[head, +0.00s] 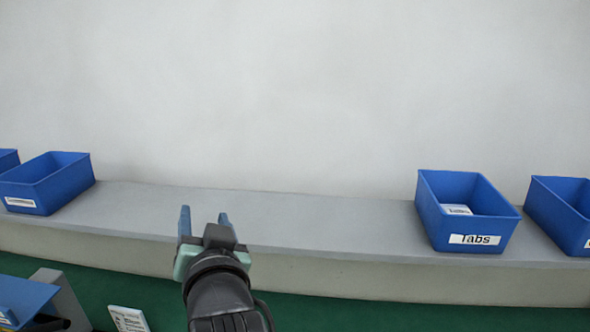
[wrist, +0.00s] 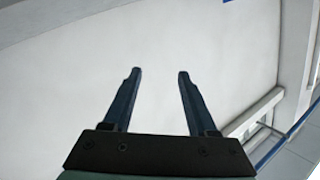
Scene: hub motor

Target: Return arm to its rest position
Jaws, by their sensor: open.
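My gripper (head: 204,218) is in the lower middle of the head view, its two blue fingers pointing away from me, in front of the grey shelf. In the wrist view my gripper (wrist: 156,75) shows two dark blue fingers spread apart with nothing between them. The gripper is open, empty and apart from the bins.
A blue bin labelled "Tabs" (head: 468,241) stands on the grey shelf (head: 320,218) at right, a white item inside. Another blue bin (head: 575,226) is at the right edge; a blue bin (head: 58,188) stands left. The shelf's middle is clear. A white card (head: 128,319) is below.

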